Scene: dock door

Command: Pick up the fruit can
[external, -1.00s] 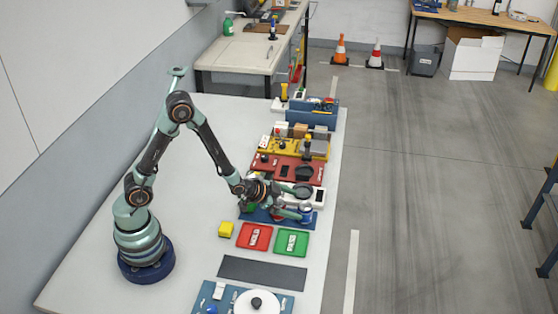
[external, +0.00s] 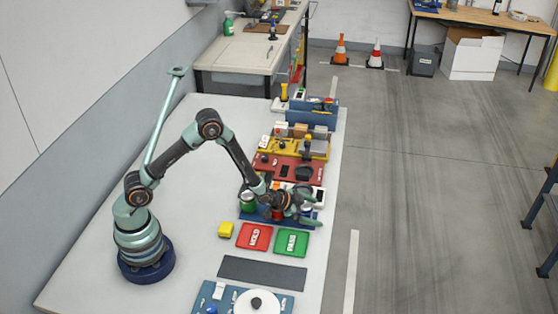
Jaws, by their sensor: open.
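A green can (external: 247,203) stands at the left end of the blue tray (external: 262,218) on the white table. A small blue and red can-like thing (external: 307,213) shows at the tray's right end, partly behind my fingers. I cannot read the labels, so I cannot tell which is the fruit can. My gripper (external: 311,208) is open over the right end of the tray, with its fingers around or just above the thing there; I cannot tell which. My wrist hides the middle of the tray.
In front of the tray lie a yellow block (external: 226,230), a red tray (external: 254,237) and a green tray (external: 291,243). Behind it are a red board (external: 288,167) and a yellow board (external: 296,147) with parts.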

